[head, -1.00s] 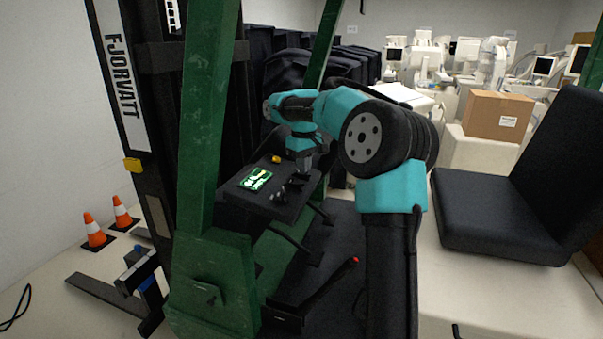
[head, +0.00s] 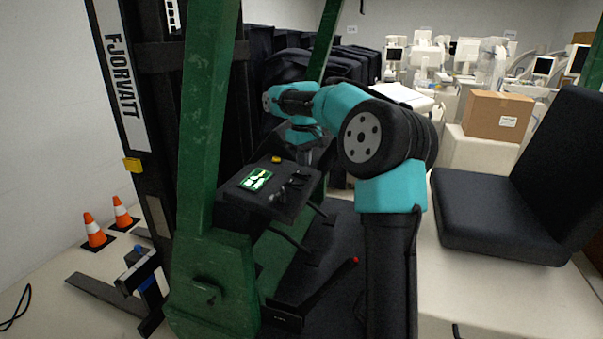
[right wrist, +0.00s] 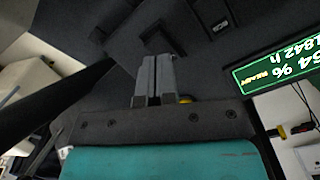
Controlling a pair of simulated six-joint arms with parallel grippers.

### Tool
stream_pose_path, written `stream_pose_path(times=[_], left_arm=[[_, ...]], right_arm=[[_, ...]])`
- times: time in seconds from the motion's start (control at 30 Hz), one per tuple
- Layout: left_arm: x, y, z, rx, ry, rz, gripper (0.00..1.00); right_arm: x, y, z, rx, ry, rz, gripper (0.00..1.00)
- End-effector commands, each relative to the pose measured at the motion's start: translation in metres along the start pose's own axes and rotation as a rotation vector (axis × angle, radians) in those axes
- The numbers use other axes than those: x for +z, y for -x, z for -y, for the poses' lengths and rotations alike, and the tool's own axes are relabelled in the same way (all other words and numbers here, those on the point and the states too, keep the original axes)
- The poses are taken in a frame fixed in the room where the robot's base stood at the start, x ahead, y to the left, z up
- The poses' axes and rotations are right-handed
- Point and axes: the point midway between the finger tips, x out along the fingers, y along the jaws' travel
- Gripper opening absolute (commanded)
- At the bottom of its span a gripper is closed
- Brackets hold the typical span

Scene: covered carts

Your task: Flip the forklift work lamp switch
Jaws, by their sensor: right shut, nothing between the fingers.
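The forklift's dark dashboard (head: 240,198) carries a lit green display (head: 256,180), a yellow button (head: 277,159) and short black levers (head: 291,187). My right gripper (head: 305,161) is over the far right part of this dashboard, its tips small and dark in the head view. In the right wrist view, my right gripper (right wrist: 154,66) is shut and empty, its grey fingers together, pointing at the dark panel. A dark raised switch-like part (right wrist: 156,40) is just beyond the fingertips; contact cannot be told. I cannot tell which part is the work lamp switch. My left gripper is out of view.
A green forklift post (head: 203,120) stands left of the dashboard. A black seat (head: 480,215) is at the right. A lever with a red tip (head: 355,260) rises below the dashboard. Covered carts (head: 335,70) stand behind; a cardboard box (head: 499,115) is at back right.

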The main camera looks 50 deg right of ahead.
Motion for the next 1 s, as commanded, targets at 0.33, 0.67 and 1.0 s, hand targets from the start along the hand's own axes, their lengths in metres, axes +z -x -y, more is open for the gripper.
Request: stream_pose_path(times=[0.33,0.67,1.0], left_arm=[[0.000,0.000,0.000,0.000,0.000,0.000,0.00],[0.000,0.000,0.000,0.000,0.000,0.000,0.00],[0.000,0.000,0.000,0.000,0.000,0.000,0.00]], right_arm=[[0.000,0.022,0.000,0.000,0.000,-0.001,0.00],[0.000,0.042,0.000,0.000,0.000,0.000,0.00],[0.000,0.046,0.000,0.000,0.000,0.000,0.00]])
